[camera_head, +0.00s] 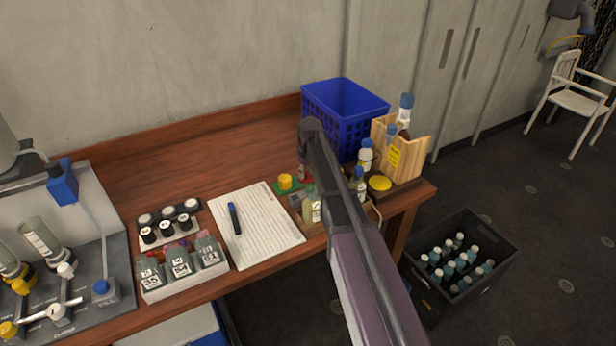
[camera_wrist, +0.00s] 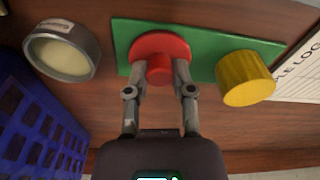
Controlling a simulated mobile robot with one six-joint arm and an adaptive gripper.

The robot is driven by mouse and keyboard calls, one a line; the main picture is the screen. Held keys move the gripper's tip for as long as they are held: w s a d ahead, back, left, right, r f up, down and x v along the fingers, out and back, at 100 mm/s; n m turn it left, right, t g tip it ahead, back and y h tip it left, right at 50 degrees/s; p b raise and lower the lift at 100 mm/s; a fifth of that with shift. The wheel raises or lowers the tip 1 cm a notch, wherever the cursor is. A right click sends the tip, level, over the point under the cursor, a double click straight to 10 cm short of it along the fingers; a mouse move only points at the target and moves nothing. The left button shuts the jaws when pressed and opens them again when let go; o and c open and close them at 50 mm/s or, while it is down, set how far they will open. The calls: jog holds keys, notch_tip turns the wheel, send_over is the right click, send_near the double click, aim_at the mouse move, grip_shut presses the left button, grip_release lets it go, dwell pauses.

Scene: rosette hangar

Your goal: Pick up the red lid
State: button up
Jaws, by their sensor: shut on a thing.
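The red lid (camera_wrist: 158,45) is a round disc with a raised knob, seen over the green strip (camera_wrist: 205,48) in the wrist view. My gripper (camera_wrist: 161,72) is shut on the red lid, with one finger on each side of its knob. Whether the lid touches the strip or is slightly above it, I cannot tell. In the head view my arm covers most of this spot, and only a small bit of red (camera_head: 304,176) shows beside it.
A yellow cylinder (camera_wrist: 247,78) stands on the green strip, close to the right of the lid. A grey-rimmed round container (camera_wrist: 62,52) and a blue basket (camera_wrist: 38,135) are to the left. A log sheet (camera_head: 258,225), bottles (camera_head: 366,156) and a wooden box (camera_head: 410,150) are nearby.

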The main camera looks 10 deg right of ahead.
aim_at(307, 172)
jog(key=shift+r, duration=0.1)
notch_tip(307, 172, up, 10)
jog(key=p, duration=1)
dwell(0.8)
jog(key=shift+w+d+f, duration=0.15)
jog(key=shift+d+f, duration=0.05)
jog(key=shift+d, duration=0.1)
jog(key=w+d+f+m+b, duration=0.1)
jog(key=w+d+m, duration=0.1)
jog(key=d+m, duration=0.2)
jog(key=d, duration=0.3)
jog(key=shift+w+d, duration=0.15)
jog(key=shift+d, duration=0.1)
jog(key=shift+f, duration=0.15)
